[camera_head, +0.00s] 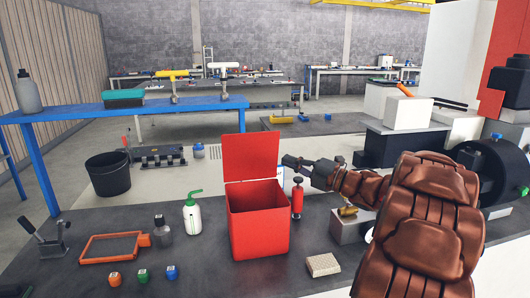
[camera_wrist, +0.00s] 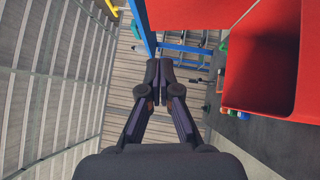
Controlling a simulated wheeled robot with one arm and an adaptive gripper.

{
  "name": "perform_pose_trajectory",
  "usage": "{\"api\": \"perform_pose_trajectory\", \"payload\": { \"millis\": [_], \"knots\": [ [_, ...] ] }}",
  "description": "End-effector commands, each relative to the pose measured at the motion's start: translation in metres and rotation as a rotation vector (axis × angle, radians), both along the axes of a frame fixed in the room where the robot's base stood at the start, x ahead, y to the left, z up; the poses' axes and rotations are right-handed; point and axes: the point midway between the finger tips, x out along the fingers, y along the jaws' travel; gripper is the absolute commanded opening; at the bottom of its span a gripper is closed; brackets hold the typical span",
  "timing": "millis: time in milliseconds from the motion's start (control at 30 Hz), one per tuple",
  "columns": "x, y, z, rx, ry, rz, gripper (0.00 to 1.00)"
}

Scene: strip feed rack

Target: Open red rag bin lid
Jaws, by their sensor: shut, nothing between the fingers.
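The red rag bin (camera_head: 258,228) stands on the dark bench top with its mouth open. Its red lid (camera_head: 250,157) stands upright at the rear edge. My gripper (camera_head: 288,161) is shut and empty, just right of the raised lid in the head view; I cannot tell whether it touches it. In the wrist view my gripper (camera_wrist: 158,76) points ahead with its fingers together. There the open bin (camera_wrist: 272,104) is at the right, and the lid (camera_wrist: 190,10) is at the top, cut by the frame edge.
A red pump-like bottle (camera_head: 297,199) stands close to the bin's right side. A white spray bottle (camera_head: 193,214) and a grey bottle (camera_head: 162,232) stand to its left. A beige block (camera_head: 323,265) lies at front right. Dark bench is clear in front of the bin.

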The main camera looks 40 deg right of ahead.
Motion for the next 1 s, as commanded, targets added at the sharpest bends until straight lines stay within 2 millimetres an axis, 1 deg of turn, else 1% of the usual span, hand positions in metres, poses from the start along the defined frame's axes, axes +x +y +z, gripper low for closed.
{"api": "perform_pose_trajectory", "payload": {
  "millis": [167, 833, 1000],
  "knots": [
    [0.011, 0.006, 0.003, -0.002, -0.002, 0.006, 0.00],
    [0.091, 0.039, 0.014, 0.002, 0.000, 0.003, 0.00],
    [0.109, 0.030, 0.019, -0.001, 0.000, 0.001, 0.00]
  ]
}}
